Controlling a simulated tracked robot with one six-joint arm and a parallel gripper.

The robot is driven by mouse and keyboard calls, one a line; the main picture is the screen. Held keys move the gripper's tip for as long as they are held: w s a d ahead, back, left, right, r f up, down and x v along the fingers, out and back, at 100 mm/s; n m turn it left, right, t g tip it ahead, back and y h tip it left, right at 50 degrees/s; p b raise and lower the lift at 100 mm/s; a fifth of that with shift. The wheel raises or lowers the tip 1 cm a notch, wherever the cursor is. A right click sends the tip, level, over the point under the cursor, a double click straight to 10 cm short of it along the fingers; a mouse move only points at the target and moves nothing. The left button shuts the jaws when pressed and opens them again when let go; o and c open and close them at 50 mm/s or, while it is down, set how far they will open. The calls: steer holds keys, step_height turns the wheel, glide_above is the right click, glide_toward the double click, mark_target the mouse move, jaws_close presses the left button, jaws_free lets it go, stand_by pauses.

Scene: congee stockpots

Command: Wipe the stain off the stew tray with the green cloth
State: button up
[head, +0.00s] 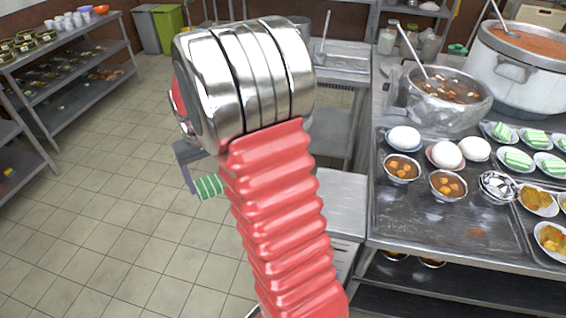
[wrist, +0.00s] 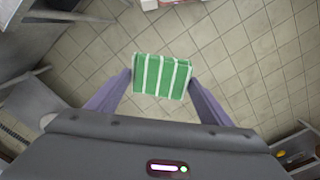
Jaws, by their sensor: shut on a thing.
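My gripper (wrist: 160,80) is shut on the green cloth (wrist: 162,76), which has white stripes and is held between the two fingertips. In the head view the cloth (head: 209,187) shows beside my arm, above the tiled floor and left of the counter. My arm hides part of the gripper there. The stew tray (head: 415,225) is a dark metal tray on the counter at the right. An orange-brown stain (head: 475,233) lies on its front right part. The cloth is well apart from the tray.
Bowls of stew (head: 448,186) and white round items (head: 404,138) stand at the tray's back. A metal pot (head: 450,112) with a ladle and a large stockpot (head: 530,85) stand behind. Small plates with green striped pieces (head: 517,159) are at right. The tray's front is clear apart from the stain.

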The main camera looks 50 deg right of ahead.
steer(key=w+a+n, duration=0.1)
steer(key=w+a, duration=0.2)
steer(key=a, duration=0.5)
steer(key=w+a+f+n, duration=0.1)
steer(key=w+a+n, duration=0.1)
steer(key=a, duration=0.6)
steer(key=shift+w+a+f+n, duration=0.2)
steer(key=shift+w+a+n, duration=0.15)
steer(key=shift+w, duration=0.45)
